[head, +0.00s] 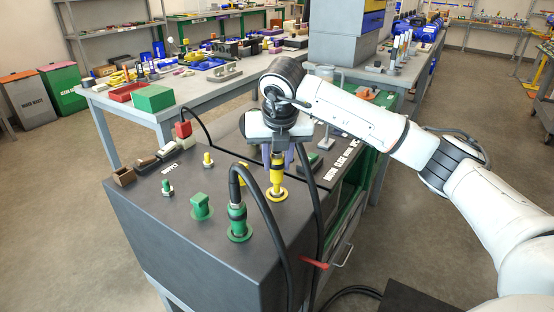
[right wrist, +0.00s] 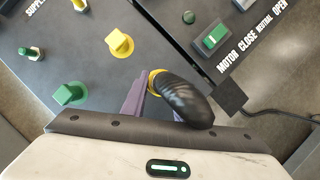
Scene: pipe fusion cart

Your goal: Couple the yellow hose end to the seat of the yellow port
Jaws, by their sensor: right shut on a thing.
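The yellow hose end (head: 277,174) is upright in my right gripper (head: 277,154), directly above the yellow port (head: 277,194), a round yellow flange on the cart's dark top. The hose end's lower part meets the port in the picture; I cannot tell whether it is fully seated. In the right wrist view, the purple fingers (right wrist: 146,98) are closed around it, and the black hose (right wrist: 186,97) bends over and hides most of it. A yellow rim (right wrist: 153,82) shows beside the hose. My left gripper is in neither view.
A green hose end (head: 238,219) stands in the green port, its black hose arching down in front. A green cap (head: 202,207) and a yellow cap (right wrist: 118,43) stand nearby. A green motor switch (right wrist: 215,37) lies to the right. Small green and yellow fittings (head: 208,159) stand left.

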